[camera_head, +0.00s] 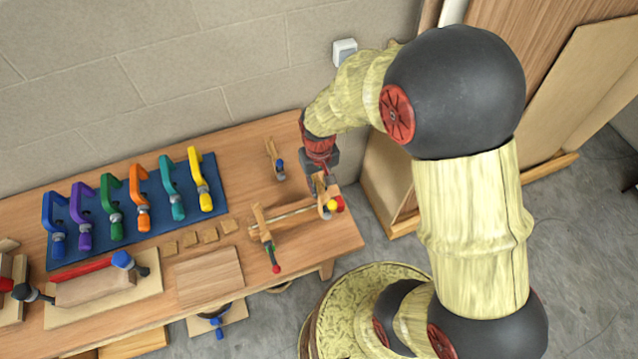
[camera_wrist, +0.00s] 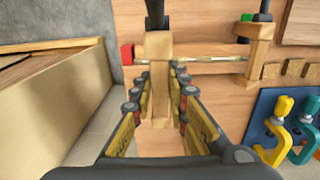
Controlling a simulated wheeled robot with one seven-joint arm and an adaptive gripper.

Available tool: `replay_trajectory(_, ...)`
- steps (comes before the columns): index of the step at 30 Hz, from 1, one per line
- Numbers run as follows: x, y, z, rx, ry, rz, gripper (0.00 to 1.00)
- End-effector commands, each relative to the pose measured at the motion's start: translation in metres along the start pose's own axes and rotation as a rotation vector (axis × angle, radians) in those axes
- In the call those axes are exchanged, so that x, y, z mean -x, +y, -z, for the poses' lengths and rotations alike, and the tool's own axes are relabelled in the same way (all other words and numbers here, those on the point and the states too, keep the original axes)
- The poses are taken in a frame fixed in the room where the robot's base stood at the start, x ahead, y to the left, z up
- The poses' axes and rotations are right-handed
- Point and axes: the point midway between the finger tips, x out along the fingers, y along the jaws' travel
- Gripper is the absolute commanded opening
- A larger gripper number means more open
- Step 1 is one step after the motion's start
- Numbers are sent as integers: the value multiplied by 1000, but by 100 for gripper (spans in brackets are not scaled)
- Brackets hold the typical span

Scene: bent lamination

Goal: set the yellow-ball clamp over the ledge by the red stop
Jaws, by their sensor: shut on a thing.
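My gripper (camera_head: 321,186) is shut on the wooden yellow-ball clamp (camera_wrist: 159,82), at the right end of the bench. In the head view the clamp's yellow ball (camera_head: 332,206) shows just below my gripper, beside the red stop (camera_head: 340,203). In the wrist view the clamp's wooden head lies across the pale ledge strip (camera_wrist: 205,67), close to the red stop (camera_wrist: 127,54). The ledge (camera_head: 290,212) runs left from there. I cannot tell whether the clamp touches the ledge. The ball is not visible in the wrist view.
Another wooden clamp (camera_head: 259,222) with a red-tipped handle stands at the ledge's left end. A blue-ended clamp (camera_head: 276,160) lies behind it. Several coloured clamps lie on a blue mat (camera_head: 227,197). Wooden boards (camera_head: 385,170) lean right of the bench.

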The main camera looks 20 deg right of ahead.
Motion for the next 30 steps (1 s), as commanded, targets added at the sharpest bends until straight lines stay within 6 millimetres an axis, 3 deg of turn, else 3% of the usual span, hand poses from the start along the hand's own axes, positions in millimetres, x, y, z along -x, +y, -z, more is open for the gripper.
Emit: replay_trajectory(30, -11, 0, 0, 0, 1, -1, 0)
